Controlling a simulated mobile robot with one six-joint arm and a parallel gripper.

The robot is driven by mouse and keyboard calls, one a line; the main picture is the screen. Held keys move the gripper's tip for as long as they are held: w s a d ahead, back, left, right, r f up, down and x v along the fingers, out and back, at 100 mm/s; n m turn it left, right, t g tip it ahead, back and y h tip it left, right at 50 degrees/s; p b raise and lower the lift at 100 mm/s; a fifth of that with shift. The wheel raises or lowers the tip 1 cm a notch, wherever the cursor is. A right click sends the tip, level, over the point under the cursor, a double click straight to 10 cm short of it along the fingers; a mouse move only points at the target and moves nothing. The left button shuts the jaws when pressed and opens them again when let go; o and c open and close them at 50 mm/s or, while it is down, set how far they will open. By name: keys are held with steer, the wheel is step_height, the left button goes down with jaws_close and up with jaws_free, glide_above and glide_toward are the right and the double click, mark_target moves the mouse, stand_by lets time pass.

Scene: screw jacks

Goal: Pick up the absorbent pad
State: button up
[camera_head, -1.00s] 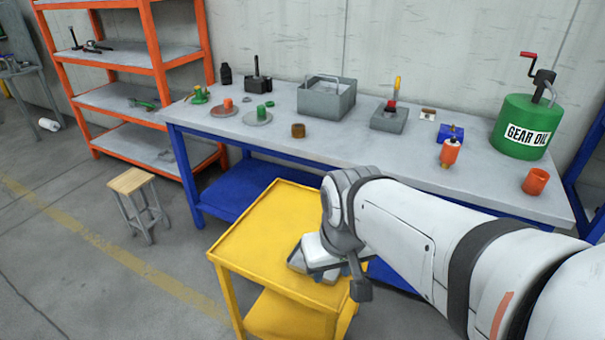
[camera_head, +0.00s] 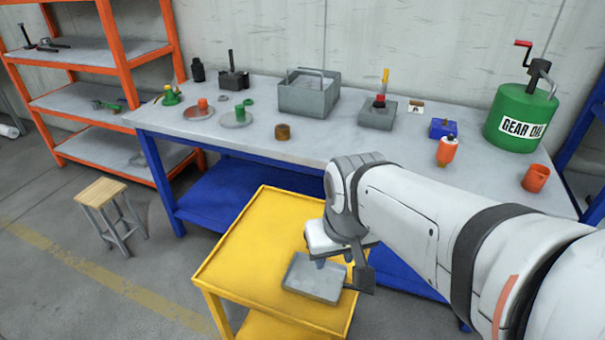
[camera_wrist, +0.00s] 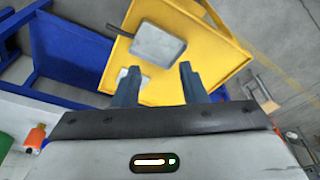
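My gripper (camera_wrist: 160,75) is open, its two dark fingers apart with nothing between them. It points down over the yellow cart (camera_head: 232,245). A grey shallow tray-like piece (camera_head: 312,280) lies on the cart top, just below the fingertips; it also shows in the wrist view (camera_wrist: 157,45), beyond the fingers. A smaller pale flat piece (camera_wrist: 144,79) lies beside it in the wrist view, partly hidden by the left finger. It may be the absorbent pad, but I cannot tell for sure. In the head view my arm hides that part of the cart.
A grey workbench (camera_head: 340,145) stands behind the cart, with a grey toolbox (camera_head: 308,98), a green gear oil drum (camera_head: 515,120) and an orange cup (camera_head: 536,178). A wooden stool (camera_head: 103,195) is at left, before an orange shelf (camera_head: 75,98). The cart's left half is bare.

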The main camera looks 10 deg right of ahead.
steer(key=shift+o, duration=0.8)
steer(key=shift+w+d, duration=0.1)
steer(key=shift+w, duration=0.1)
steer(key=shift+o, duration=0.6)
steer(key=w+d+f+m+b, duration=0.1)
steer(key=w+f+m, duration=0.1)
steer(key=w+m, duration=0.2)
steer(key=w+d+f+m+y+b, duration=0.1)
steer(key=w+m+b, duration=0.1)
steer(key=w, duration=0.3)
steer(key=shift+w+d+f+m+g, duration=0.2)
steer(key=shift+d+f+m+g, duration=0.15)
steer(key=shift+m, duration=0.55)
steer(key=w+d+f+m+y+b, duration=0.1)
steer(key=w+d+f+m+b, duration=0.2)
steer(key=w+d+f+m, duration=0.45)
steer(key=w+d+f+m+y+b, duration=0.25)
steer(key=w+d+f+m, duration=0.25)
steer(key=w+f+m, duration=0.5)
steer(key=shift+h, duration=0.45)
steer(key=w+f, duration=0.1)
steer(key=f, duration=0.1)
steer(key=w+a+f+b, duration=0.1)
steer(key=f, duration=0.1)
steer(key=w+f, duration=0.1)
steer(key=f, duration=0.1)
steer(key=shift+a, duration=0.35)
steer(key=shift+c, duration=0.4)
steer(key=c, duration=1)
steer(key=shift+r, duration=0.1)
